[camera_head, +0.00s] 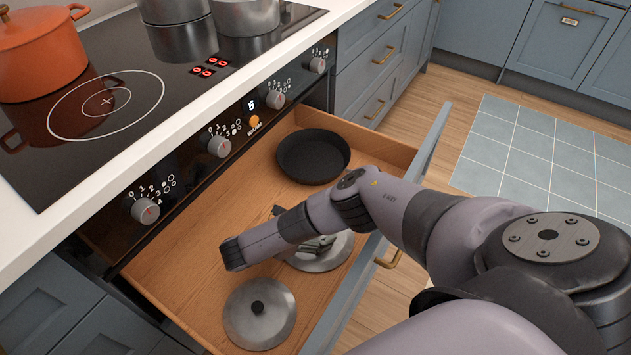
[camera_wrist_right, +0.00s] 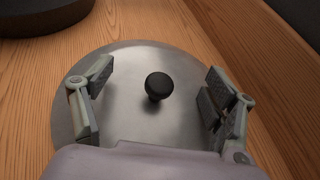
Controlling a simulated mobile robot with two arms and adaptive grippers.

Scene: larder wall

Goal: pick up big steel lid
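A round steel lid with a black knob lies in the open drawer under my right gripper. Its bare rim shows in the head view (camera_head: 330,262), and it fills the middle of the right wrist view (camera_wrist_right: 150,125). I take it to be the big steel lid. My right gripper (camera_wrist_right: 157,92) is open, with one finger on each side of the black knob (camera_wrist_right: 158,85) and apart from it. In the head view my wrist hides much of the lid and most of the gripper (camera_head: 303,230). My left gripper is not in view.
Another steel lid (camera_head: 260,330) lies nearer in the drawer. A black pan (camera_head: 313,157) sits at the drawer's far end. The drawer front (camera_head: 345,318) stands to the right. The hob, above left, bears an orange pot (camera_head: 40,55) and steel pots (camera_head: 247,17).

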